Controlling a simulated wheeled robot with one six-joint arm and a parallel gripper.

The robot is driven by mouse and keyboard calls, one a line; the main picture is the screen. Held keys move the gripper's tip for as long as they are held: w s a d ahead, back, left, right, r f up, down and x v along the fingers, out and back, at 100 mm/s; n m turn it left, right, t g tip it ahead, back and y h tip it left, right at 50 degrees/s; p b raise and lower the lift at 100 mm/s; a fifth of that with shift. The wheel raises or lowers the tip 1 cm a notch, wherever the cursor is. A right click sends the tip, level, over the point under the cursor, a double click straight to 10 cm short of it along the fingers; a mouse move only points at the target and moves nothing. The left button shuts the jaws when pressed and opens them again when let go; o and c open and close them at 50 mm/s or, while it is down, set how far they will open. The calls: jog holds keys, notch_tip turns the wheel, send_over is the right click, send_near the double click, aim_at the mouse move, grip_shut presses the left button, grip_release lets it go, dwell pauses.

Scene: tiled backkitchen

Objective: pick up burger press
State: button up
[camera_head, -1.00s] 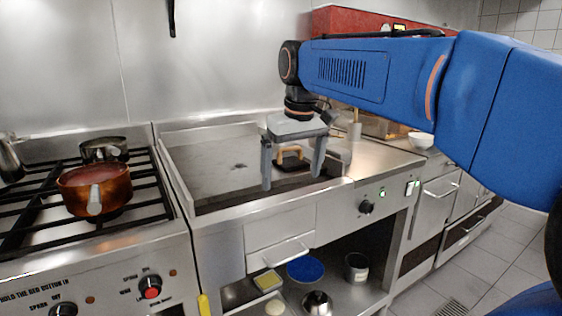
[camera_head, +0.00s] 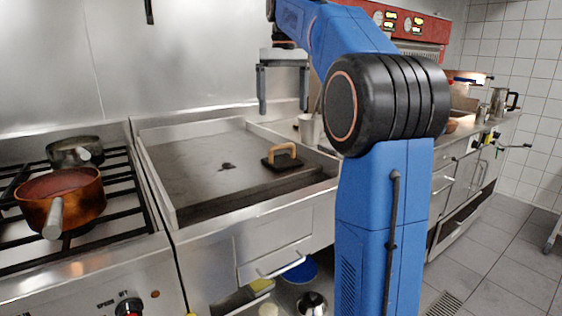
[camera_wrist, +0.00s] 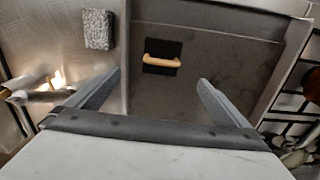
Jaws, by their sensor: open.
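The burger press (camera_head: 282,158) is a dark flat square plate with a tan arched handle. It lies on the right part of the flat griddle (camera_head: 190,165). In the wrist view the burger press (camera_wrist: 161,62) shows ahead, between the lines of my two fingers, with its handle lying crosswise. My gripper (camera_head: 283,110) is open and empty, raised above the back of the griddle and clear of the press. In the wrist view my gripper (camera_wrist: 158,85) has its fingers spread wide apart. The press is fully visible in both views.
A copper pot (camera_head: 60,200) and a grey pan (camera_head: 75,152) stand on the stove at left. A white cup (camera_head: 309,128) stands right of the griddle. A grey rough block (camera_wrist: 98,29) lies beside the griddle in the wrist view. The griddle has raised edges.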

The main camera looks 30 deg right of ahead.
send_over(282, 160)
jog(key=f, duration=1)
jog(key=shift+s+d+f, duration=0.15)
jog(key=shift+d, duration=0.05)
jog(key=shift+a+f, duration=0.2)
jog(key=shift+f, duration=2.5)
jog(key=shift+c, duration=0.6)
jog(key=c, duration=1.5)
jog(key=shift+c, duration=1.4)
jog(key=shift+r, duration=0.2)
